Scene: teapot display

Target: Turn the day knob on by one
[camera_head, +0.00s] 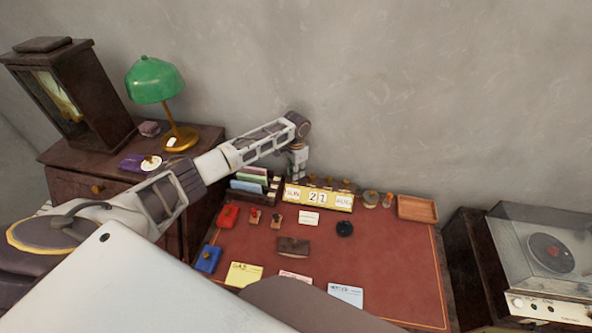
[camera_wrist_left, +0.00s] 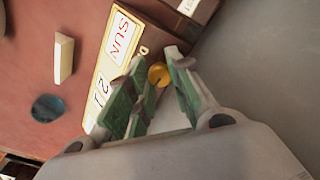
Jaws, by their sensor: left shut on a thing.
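The desk calendar (camera_head: 294,205) is a yellow block with white cards, standing at the back of the red desk top. Its left card reads SUN, the middle reads 21 and the right seems to read AUG. Small knobs (camera_head: 345,183) stand along its top. My left gripper (camera_head: 298,166) reaches down over the calendar's left end. In the left wrist view, its green-padded fingers (camera_wrist_left: 153,80) are shut on a round gold knob (camera_wrist_left: 158,74), beside the calendar's SUN card (camera_wrist_left: 124,35). The fingers partly hide the calendar there. My right gripper is not in view.
A letter rack (camera_head: 250,184) stands close left of the calendar. A wooden tray (camera_head: 417,208) and small round items lie to its right. Stamps, a dark blotter (camera_head: 293,246) and paper cards lie on the red desk top (camera_head: 390,265). A green lamp (camera_head: 155,80) stands left, a record player (camera_head: 545,260) right.

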